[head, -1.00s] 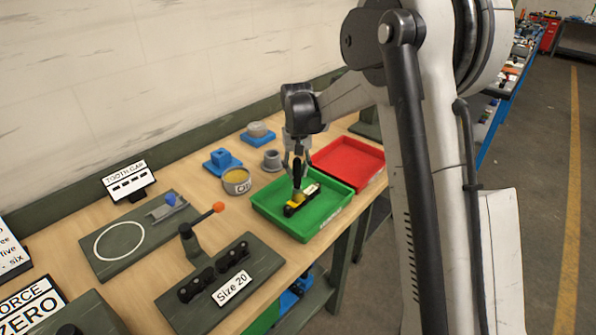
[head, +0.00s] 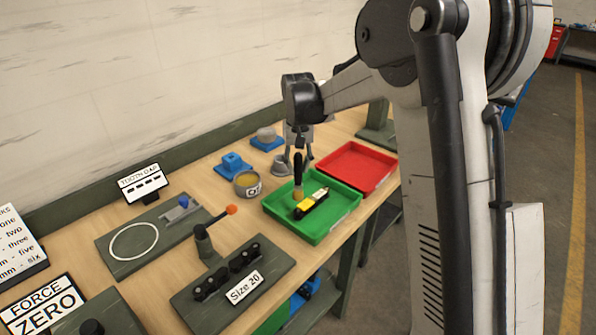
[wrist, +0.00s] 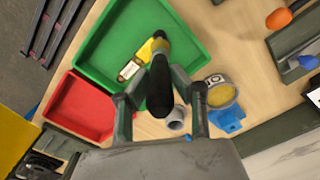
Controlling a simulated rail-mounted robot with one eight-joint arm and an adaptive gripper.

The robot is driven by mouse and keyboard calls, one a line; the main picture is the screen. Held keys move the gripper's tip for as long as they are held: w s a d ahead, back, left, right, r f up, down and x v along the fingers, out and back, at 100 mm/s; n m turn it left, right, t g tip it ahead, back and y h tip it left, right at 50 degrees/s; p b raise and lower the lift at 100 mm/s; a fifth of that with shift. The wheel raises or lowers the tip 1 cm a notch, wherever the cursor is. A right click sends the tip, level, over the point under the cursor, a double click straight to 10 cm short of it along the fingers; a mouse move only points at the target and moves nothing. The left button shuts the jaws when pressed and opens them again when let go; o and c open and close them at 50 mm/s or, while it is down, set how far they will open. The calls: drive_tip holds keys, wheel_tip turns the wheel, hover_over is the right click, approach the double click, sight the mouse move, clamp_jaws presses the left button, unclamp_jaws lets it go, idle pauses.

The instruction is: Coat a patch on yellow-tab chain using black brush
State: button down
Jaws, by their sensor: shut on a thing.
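My gripper (head: 299,152) is shut on the black brush (head: 298,172), which hangs upright with its tan bristles down. The yellow-tab chain (head: 318,197) lies in the green tray (head: 340,216): a short dark piece with a yellow tab and a pale label. The bristle end is just left of the yellow tab in the head view; whether it touches is unclear. In the wrist view, the brush handle (wrist: 160,88) sits between my fingers, and the chain (wrist: 130,69) shows beyond it, partly hidden. A coated patch cannot be made out.
A tin with yellow contents (head: 247,186) stands left of the green tray, with a grey cup (head: 281,166) and blue holders behind. A red tray (head: 372,165) adjoins on the right. The Size 20 stand (head: 240,280) and an orange-tipped lever (head: 222,216) are front left.

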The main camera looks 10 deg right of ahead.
drive_tip(key=shift+r+p, duration=0.5)
drive_tip(key=shift+r, duration=0.95)
drive_tip(key=shift+p, duration=0.65)
